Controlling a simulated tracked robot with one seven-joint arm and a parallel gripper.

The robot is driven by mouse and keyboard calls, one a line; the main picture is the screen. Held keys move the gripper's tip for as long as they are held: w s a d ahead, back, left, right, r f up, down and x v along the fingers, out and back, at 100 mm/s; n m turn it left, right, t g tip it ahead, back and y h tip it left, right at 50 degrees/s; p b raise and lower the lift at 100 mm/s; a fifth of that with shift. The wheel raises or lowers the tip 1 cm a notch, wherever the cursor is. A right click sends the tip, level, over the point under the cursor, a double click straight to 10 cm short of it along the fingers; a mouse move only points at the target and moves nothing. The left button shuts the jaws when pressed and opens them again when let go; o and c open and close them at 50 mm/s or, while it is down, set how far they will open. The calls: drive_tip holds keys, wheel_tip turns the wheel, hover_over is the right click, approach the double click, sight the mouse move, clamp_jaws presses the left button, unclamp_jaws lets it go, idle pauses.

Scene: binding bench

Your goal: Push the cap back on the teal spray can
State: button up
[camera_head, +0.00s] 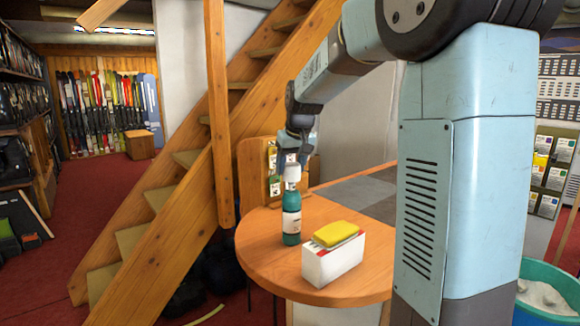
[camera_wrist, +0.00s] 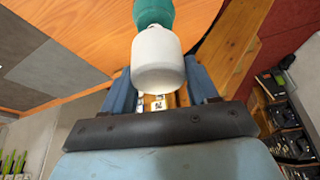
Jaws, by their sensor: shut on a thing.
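The teal spray can (camera_head: 291,222) stands upright on the round end of the wooden table, with a pale label on its front. The white cap (camera_head: 292,174) is upright directly above the can's top. My gripper (camera_head: 293,157) comes down from above and is shut on the cap. In the wrist view the white cap (camera_wrist: 158,62) sits between the two blue fingers, in line with the teal can (camera_wrist: 153,13). The cap's lower rim meets the can's shoulder in the picture. I cannot tell whether it is fully seated or only touching.
A white and red box (camera_head: 333,262) with a yellow sponge-like block (camera_head: 335,233) on top stands right of the can. A wooden stair post (camera_head: 218,120) rises left of the table. A teal bin (camera_head: 548,310) is at the lower right. The table's front left is clear.

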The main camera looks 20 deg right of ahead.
sight(291, 177)
drive_tip(key=shift+f, duration=2)
idle(1.9)
drive_tip(key=o, duration=1.4)
drive_tip(key=shift+r, duration=3.5)
clamp_jaws()
